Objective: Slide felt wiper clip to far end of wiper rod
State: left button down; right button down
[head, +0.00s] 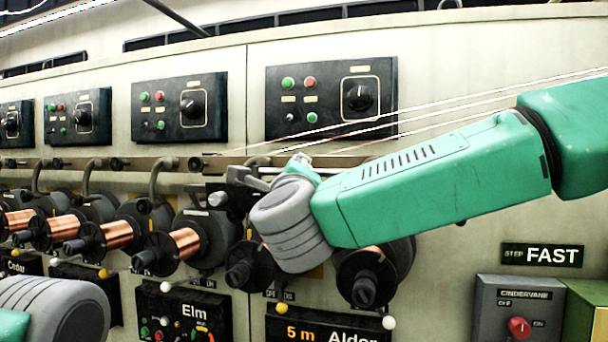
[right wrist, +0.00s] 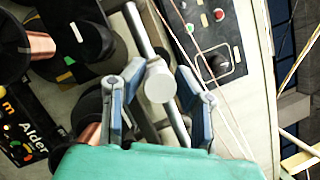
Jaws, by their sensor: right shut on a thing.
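In the right wrist view, the wiper rod (right wrist: 141,32) is a grey metal bar running from the top down between my fingers. A pale grey round piece, which looks like the felt wiper clip (right wrist: 160,85), sits on it. My right gripper (right wrist: 160,77) is shut on this piece, one blue-grey finger on either side; the exact contact is unclear. In the head view my right gripper (head: 298,162) is at the machine's rail, mostly hidden behind my grey wrist. Only part of my left arm shows at lower left; its gripper is out of view.
Several spools of copper wire (head: 186,241) line the machine front below the rail (head: 140,163). Thin wires (head: 440,106) cross close by my right arm. A control panel (head: 331,99) is above, and an Alder label plate (head: 330,327) below. A grey switch box (head: 519,312) stands at lower right.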

jog(key=shift+w+f, duration=0.1)
jog(key=shift+f, duration=0.05)
jog(key=c, duration=1.4)
grip_release()
jog(key=shift+a, duration=0.1)
jog(key=shift+o, duration=0.7)
jog(key=shift+w+a, duration=0.1)
jog(key=shift+w, duration=0.05)
jog(key=v, duration=1.2)
jog(key=shift+f, duration=0.1)
